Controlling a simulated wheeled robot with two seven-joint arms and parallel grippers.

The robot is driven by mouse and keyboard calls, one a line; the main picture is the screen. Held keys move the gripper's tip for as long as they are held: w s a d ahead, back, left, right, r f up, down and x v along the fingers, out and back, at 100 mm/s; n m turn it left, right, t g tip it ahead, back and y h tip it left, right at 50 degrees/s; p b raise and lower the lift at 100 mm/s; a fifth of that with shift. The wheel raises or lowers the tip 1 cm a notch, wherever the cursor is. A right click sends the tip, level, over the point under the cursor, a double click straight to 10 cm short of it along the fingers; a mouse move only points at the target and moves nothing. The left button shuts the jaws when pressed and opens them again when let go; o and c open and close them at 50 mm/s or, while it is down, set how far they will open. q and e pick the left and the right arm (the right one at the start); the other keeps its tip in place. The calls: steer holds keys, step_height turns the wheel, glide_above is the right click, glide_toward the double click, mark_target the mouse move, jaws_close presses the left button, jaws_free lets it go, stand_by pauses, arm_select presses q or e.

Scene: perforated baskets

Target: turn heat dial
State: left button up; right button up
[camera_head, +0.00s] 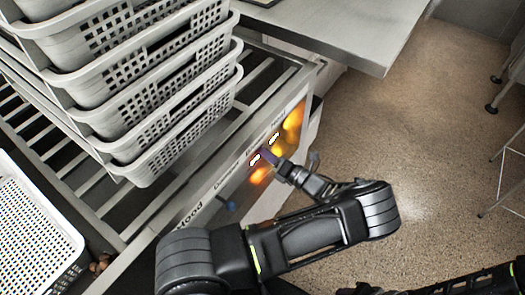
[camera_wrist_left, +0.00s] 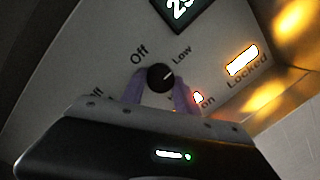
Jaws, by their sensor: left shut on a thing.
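The heat dial (camera_wrist_left: 160,77) is a small round black knob on a grey control panel. Its white mark points up and right, towards the word "Low"; "Off" is printed to its upper left. My left gripper (camera_wrist_left: 158,92) has its two purple fingers on either side of the knob, shut on it. In the head view my left gripper (camera_head: 269,156) reaches the front panel (camera_head: 205,212) of the appliance, and the dial cannot be made out there. My right gripper is out of view.
A display (camera_wrist_left: 182,8) sits above the dial, and a lit "Locked" sign (camera_wrist_left: 242,61) is to its right. Stacked perforated baskets (camera_head: 150,85) stand on the slatted rack behind the panel. Another white basket (camera_head: 35,235) is at left. Open floor (camera_head: 430,150) lies to the right.

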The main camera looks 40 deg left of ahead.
arm_select(q)
jaws_close()
steer(key=shift+f+n+b, duration=0.1)
steer(key=shift+n+b, duration=0.2)
steer(key=shift+n, duration=0.1)
steer(key=shift+w+f+n+g+y+b, duration=0.1)
steer(key=shift+n+g+y+b, duration=0.2)
steer(key=shift+n+b, duration=1.95)
steer(key=shift+w+r+n+g+y+b, duration=0.1)
steer(key=shift+n+g+b, duration=0.35)
steer(key=shift+n, duration=3.45)
steer(key=shift+w+f+n+g+y+b, duration=0.1)
steer(key=shift+n+g+y+b, duration=0.15)
steer(key=shift+n+b, duration=2.05)
steer(key=shift+n+p, duration=0.8)
steer(key=shift+n, duration=0.05)
steer(key=o, duration=1.1)
jaws_free()
